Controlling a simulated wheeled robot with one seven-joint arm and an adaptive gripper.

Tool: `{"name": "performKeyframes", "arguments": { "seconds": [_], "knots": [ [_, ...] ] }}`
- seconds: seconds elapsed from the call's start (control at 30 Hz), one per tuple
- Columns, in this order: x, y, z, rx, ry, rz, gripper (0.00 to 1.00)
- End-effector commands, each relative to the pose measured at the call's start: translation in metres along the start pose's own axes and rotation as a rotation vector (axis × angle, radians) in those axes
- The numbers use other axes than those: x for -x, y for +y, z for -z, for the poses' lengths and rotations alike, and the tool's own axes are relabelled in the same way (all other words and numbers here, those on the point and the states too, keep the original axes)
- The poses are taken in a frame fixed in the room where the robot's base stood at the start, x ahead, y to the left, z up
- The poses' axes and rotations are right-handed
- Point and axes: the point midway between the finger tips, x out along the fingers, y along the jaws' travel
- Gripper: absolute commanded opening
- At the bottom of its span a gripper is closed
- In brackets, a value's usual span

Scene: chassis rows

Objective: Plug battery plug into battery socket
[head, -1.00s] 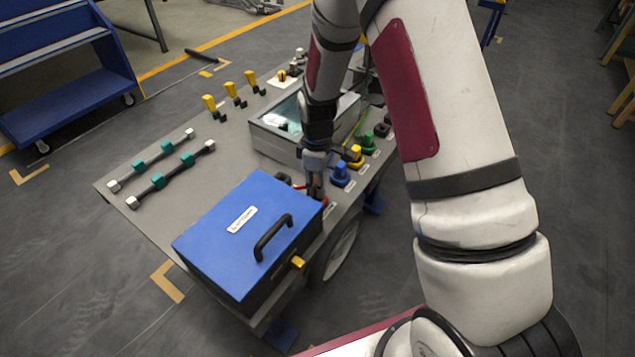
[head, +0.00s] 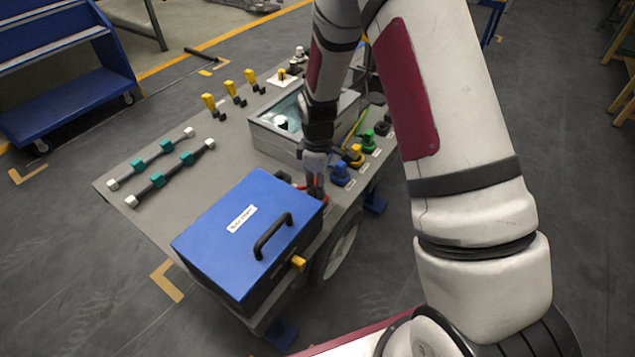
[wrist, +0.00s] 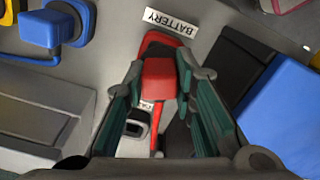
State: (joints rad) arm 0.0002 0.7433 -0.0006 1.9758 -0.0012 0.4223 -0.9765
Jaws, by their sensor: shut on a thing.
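My gripper (head: 315,190) points down at the cart top between the blue-lidded box and the row of coloured plugs. In the wrist view my gripper (wrist: 160,90) has its green-padded fingers around a red battery plug (wrist: 158,80), with a red cable running back from it. A red battery socket (wrist: 160,42) lies just beyond the plug, beside a white BATTERY label (wrist: 169,22). The plug overlaps the socket in the picture, and I cannot tell how far it is in. In the head view my gripper hides most of the plug and socket.
The blue-lidded box (head: 235,225) stands close beside my gripper. A blue connector (head: 341,174), a yellow one (head: 355,154) and a green one (head: 368,140) line the cart edge on the other side. An open grey case (head: 272,141) sits behind. The grey cart top (head: 165,215) is partly clear at left.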

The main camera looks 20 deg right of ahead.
Motion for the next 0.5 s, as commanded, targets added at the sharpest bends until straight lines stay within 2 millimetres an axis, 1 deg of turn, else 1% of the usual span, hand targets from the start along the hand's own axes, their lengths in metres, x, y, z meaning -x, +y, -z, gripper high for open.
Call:
{"name": "performKeyframes", "arguments": {
  "seconds": [0.5],
  "knots": [
    [-0.012,0.0,0.0,0.0,0.0,0.0,0.0]
  ]
}}
